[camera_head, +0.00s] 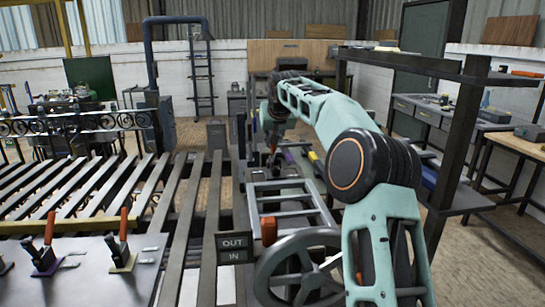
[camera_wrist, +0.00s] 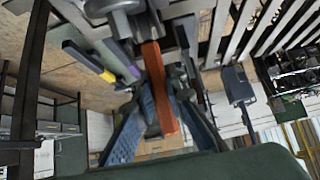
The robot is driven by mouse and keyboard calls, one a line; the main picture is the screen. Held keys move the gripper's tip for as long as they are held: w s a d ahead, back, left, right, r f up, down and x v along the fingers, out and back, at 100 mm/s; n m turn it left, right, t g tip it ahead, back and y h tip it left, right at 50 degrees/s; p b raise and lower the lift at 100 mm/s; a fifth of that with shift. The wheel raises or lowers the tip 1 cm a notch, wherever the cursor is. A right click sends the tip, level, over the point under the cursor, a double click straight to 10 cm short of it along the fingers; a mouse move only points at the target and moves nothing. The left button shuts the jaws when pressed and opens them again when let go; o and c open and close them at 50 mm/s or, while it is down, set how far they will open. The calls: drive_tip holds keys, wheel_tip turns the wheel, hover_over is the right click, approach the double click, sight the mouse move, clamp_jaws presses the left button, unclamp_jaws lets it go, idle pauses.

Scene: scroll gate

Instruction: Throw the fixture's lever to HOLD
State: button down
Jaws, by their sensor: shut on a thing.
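My gripper (camera_head: 273,150) reaches down at the far end of the fixture, beyond the ladder-like frame, and is small in the head view. In the wrist view its two blue-grey fingers (camera_wrist: 162,125) stand on either side of an orange-red lever handle (camera_wrist: 158,85) and are shut on it. The handle runs up toward grey metal parts of the fixture (camera_wrist: 125,20). A purple mark (camera_wrist: 128,67) and a yellow mark (camera_wrist: 106,75) lie beside the lever. No HOLD lettering can be read in either view.
Two other orange-handled levers (camera_head: 123,225) (camera_head: 48,232) stand on a grey panel at front left. A handwheel (camera_head: 300,268) and an OUT/IN sign (camera_head: 235,248) are at front centre. A dark shelf frame (camera_head: 462,130) stands close on the right. Slatted rails (camera_head: 90,190) fill the left.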

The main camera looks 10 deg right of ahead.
drive_tip(key=shift+s+f+t+b, duration=0.15)
drive_tip(key=shift+s+t+b, duration=0.4)
drive_tip(key=shift+b, duration=1.7)
drive_tip(key=shift+w+t+b, duration=0.1)
drive_tip(key=shift+t+b, duration=0.15)
drive_tip(key=shift+b, duration=0.1)
drive_tip(key=shift+r+b, duration=0.35)
drive_tip(key=shift+b, duration=0.35)
drive_tip(key=c, duration=1.9)
unclamp_jaws()
drive_tip(key=shift+c, duration=0.2)
drive_tip(key=v, duration=1.2)
drive_tip(key=shift+s+f, duration=0.15)
drive_tip(key=shift+s, duration=0.15)
drive_tip(key=shift+c, duration=0.4)
